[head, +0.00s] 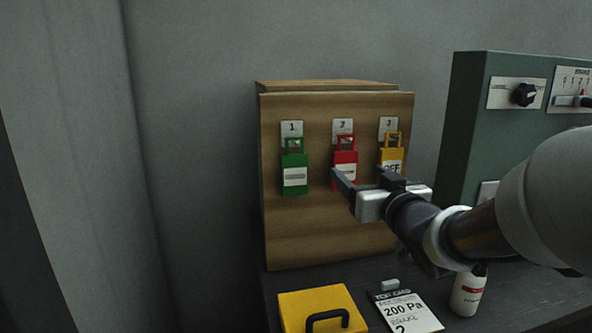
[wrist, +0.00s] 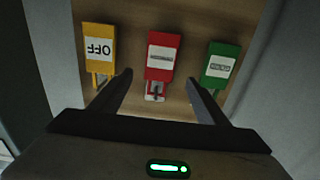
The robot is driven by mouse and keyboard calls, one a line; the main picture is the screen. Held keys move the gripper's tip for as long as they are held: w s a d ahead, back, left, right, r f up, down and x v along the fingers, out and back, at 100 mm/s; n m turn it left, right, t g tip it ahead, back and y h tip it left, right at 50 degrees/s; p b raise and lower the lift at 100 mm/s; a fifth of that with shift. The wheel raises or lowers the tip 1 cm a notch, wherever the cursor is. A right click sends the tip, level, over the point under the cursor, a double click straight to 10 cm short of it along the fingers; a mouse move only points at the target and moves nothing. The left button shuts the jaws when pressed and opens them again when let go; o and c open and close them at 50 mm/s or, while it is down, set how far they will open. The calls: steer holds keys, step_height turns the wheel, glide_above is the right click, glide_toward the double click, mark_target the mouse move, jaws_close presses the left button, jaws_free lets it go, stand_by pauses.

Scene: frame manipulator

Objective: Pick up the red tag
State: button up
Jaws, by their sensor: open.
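The red tag (head: 345,159) hangs in the middle of the wooden board (head: 300,235), under the plate marked 2. My gripper (head: 358,183) is open and empty in front of the board, with its fingers pointing toward it. In the head view it covers the lower part of the red tag. In the wrist view the red tag (wrist: 162,57) shows upside down, between and beyond the two open fingertips of my gripper (wrist: 158,82). I see no contact, though the exact gap is hard to judge.
A green tag (head: 294,180) hangs left of the red one and a yellow tag (head: 391,157) hangs right. A yellow box with a black handle (head: 307,299), a card (head: 408,312) and a bottle (head: 468,292) are on the dark table. A green panel (head: 466,130) stands right.

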mark_target(346, 161)
steer(key=w, duration=0.4)
steer(key=w+a, duration=0.1)
steer(key=w, duration=0.1)
steer(key=shift+r+b, duration=0.1)
steer(key=shift+b, duration=0.25)
steer(key=c, duration=1.1)
steer(key=shift+r, duration=0.15)
